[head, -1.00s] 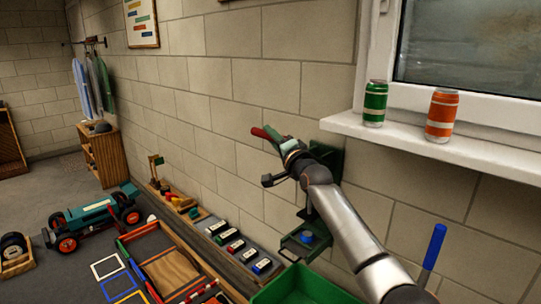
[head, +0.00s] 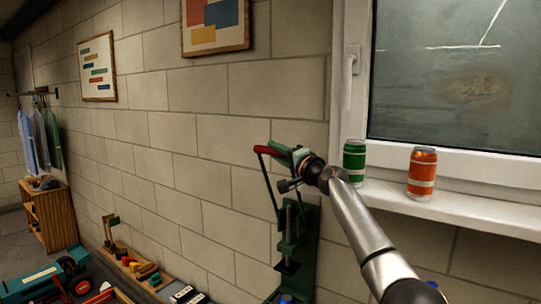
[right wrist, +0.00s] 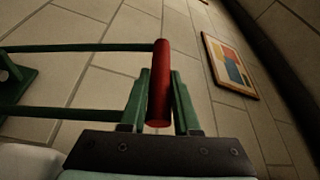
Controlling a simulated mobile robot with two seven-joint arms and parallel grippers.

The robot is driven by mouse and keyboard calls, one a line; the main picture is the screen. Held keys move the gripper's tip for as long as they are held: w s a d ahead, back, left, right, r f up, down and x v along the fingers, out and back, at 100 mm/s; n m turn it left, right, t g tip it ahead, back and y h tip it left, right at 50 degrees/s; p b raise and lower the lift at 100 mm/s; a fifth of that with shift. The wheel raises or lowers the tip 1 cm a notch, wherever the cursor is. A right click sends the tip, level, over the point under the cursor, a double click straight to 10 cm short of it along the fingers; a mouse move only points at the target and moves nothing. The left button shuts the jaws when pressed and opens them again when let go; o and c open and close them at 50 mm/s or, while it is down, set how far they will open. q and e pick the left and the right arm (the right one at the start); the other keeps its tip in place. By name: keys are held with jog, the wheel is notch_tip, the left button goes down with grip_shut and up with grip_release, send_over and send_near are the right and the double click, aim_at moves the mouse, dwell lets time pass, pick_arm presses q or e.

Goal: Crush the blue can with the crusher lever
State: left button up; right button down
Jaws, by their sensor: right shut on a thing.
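The green can crusher (head: 299,252) is fixed to the block wall below the window's left side. Its lever rises up and left to a red handle (head: 270,151). My right gripper (head: 281,153) is shut on this handle; in the right wrist view the red handle (right wrist: 160,85) lies between the green fingers (right wrist: 160,100), with the lever's two green bars running off left. The blue can (head: 285,299) shows only as a bit of blue at the bottom edge, in the crusher's lower part; its shape is cut off. My left gripper is not in view.
A green can (head: 354,163) and an orange can (head: 422,174) stand on the white window sill (head: 455,203), right of the crusher and close to my right arm.

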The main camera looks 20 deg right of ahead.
jog(key=shift+d+r, duration=0.2)
jog(key=shift+r, duration=0.25)
jog(key=c, duration=0.9)
grip_release()
jog(key=shift+o, duration=1.2)
jog(key=shift+f, duration=0.25)
jog(key=shift+d+f, duration=0.1)
jog(key=shift+s+d+f, duration=0.15)
jog(key=shift+s+d, duration=0.1)
jog(key=shift+s, duration=0.4)
jog(key=r+b+v, duration=0.1)
jog(key=b+v, duration=0.2)
jog(key=v, duration=0.7)
jog(key=shift+s+a+f, duration=0.3)
jog(key=shift+s+f, duration=0.05)
jog(key=shift+s, duration=0.2)
